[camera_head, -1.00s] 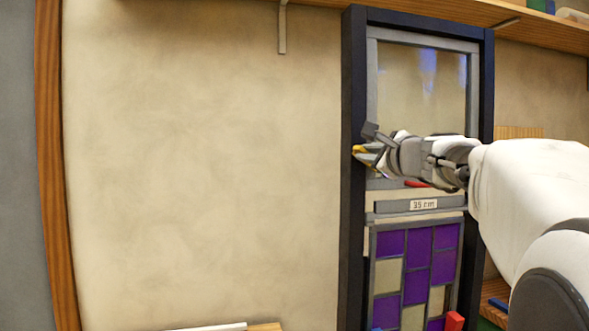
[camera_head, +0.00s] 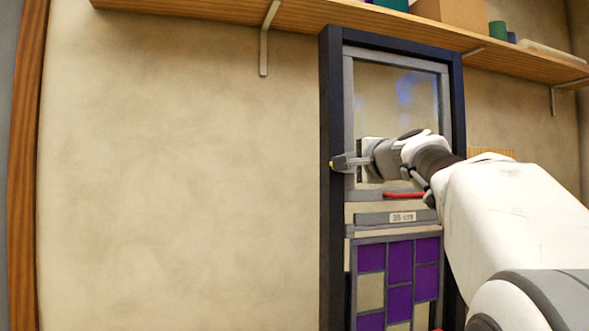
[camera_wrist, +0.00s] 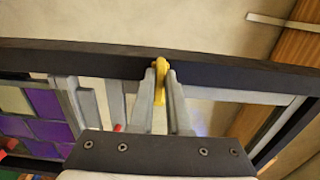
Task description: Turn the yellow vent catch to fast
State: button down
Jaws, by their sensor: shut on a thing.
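The yellow vent catch (camera_wrist: 160,68) sits on the dark frame of the leaded panel, between my fingertips in the wrist view. In the head view only a small yellow bit of the catch (camera_head: 332,164) shows at the frame's left upright. My gripper (camera_head: 342,163) is shut on the catch; in the wrist view its two grey fingers (camera_wrist: 161,80) close in on either side of it. The leaded panel (camera_head: 399,262) has purple and cream panes below a clear upper pane (camera_head: 392,95). My fingers hide most of the catch in the head view.
A red bar (camera_head: 403,195) lies across the panel under my wrist, above a grey strip with a label (camera_head: 403,217). A wooden shelf (camera_head: 300,14) with boxes runs above the frame. The wall left of the frame is bare.

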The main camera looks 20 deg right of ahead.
dwell(0.4)
jog(key=c, duration=0.9)
grip_release()
jog(key=shift+s, duration=0.15)
